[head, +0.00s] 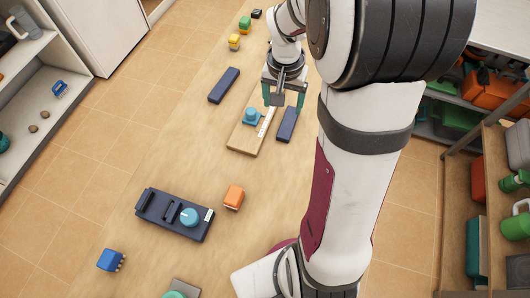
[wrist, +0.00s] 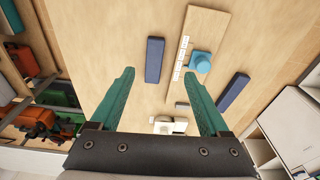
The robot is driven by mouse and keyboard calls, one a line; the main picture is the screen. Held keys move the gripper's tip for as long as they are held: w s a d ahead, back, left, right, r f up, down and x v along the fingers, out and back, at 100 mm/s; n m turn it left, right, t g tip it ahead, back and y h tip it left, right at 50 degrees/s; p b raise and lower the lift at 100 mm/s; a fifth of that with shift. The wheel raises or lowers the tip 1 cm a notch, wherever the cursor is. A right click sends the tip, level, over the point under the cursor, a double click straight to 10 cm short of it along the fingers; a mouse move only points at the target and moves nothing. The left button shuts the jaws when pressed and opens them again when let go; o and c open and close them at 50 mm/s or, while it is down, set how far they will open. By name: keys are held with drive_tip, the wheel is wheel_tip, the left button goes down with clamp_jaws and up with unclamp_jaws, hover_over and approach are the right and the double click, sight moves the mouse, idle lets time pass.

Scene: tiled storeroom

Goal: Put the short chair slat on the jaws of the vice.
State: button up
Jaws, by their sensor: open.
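Two dark navy slats lie flat on the table. The shorter one (head: 286,124) is to the right of the wooden board; it also shows in the wrist view (wrist: 154,60). The longer one (head: 223,85) is on the board's left and also shows in the wrist view (wrist: 233,93). My gripper (head: 284,103) is open and empty, above the table near the far end of the shorter slat. Its teal fingers (wrist: 160,80) are spread apart in the wrist view. A navy fixture (head: 160,222) with upright bars and a teal knob, apparently the vice, is nearer the camera, at lower left.
An orange block (head: 233,197) sits beside the fixture, and a blue block (head: 110,259) is at lower left. Table around the longer slat is clear. Shelves stand on both sides.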

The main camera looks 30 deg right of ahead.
drive_tip(key=s+a+r, duration=0.3)
drive_tip(key=s+a, duration=0.2)
drive_tip(key=s+a+r+n+y, duration=0.1)
drive_tip(key=s+a+r, duration=0.2)
drive_tip(key=s+a, duration=0.2)
drive_tip(key=shift+s+a+n, duration=0.2)
drive_tip(key=shift+n, duration=0.1)
drive_tip(key=shift+o, duration=0.5)
drive_tip(key=s+a, duration=0.3)
drive_tip(key=s, duration=0.2)
drive_tip(key=s+a+n+g+y, duration=0.1)
drive_tip(key=s+a, duration=0.2)
drive_tip(key=s, duration=0.2)
drive_tip(key=shift+s+r+y, duration=0.25)
drive_tip(key=shift+s+y, duration=0.05)
drive_tip(key=shift+s, duration=0.05)
drive_tip(key=m+h, duration=0.2)
drive_tip(key=m, duration=0.1)
hover_over(293, 110)
wheel_tip(293, 110, down, 6)
wheel_tip(293, 110, down, 16)
drive_tip(key=shift+r, duration=0.2)
clamp_jaws()
